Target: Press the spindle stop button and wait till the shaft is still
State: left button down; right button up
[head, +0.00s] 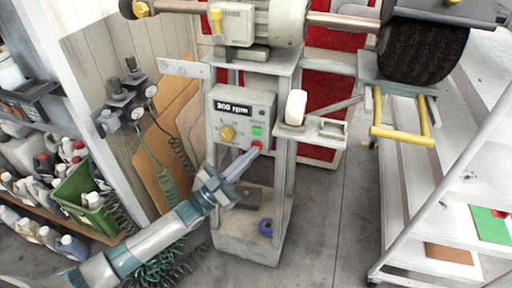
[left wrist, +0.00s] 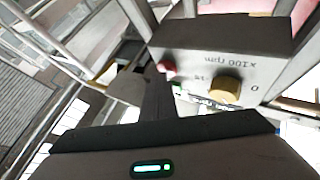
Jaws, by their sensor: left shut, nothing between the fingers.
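The grey control box (head: 242,108) stands on the machine's frame, and its display (head: 234,107) reads what looks like 200 or 300 rpm. A red button (head: 257,145) sits at its lower right, below a green button (head: 257,131). My left gripper (head: 256,151) is shut and empty, its tips at the red button; I cannot tell whether they press it. In the left wrist view the red button (left wrist: 167,69) shows just beyond the dark fingers (left wrist: 156,92). The shaft (head: 345,22) runs from the motor (head: 275,22) to the dark brush (head: 425,50). My right gripper is out of view.
A yellow knob (head: 227,133) is left of the buttons. A small shelf (head: 325,130) with a white roller (head: 296,107) juts out at right. Yellow bars (head: 400,134) stand below the brush. Gauges and coiled hoses (head: 165,185) hang at left.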

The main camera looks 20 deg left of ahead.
pick_arm(q)
jog(key=shift+s, duration=0.15)
jog(key=shift+s+p, duration=0.35)
jog(key=shift+s, duration=0.3)
jog(key=s+p, duration=0.2)
jog(key=s, duration=0.3)
jog(key=shift+a, duration=0.15)
dwell(0.6)
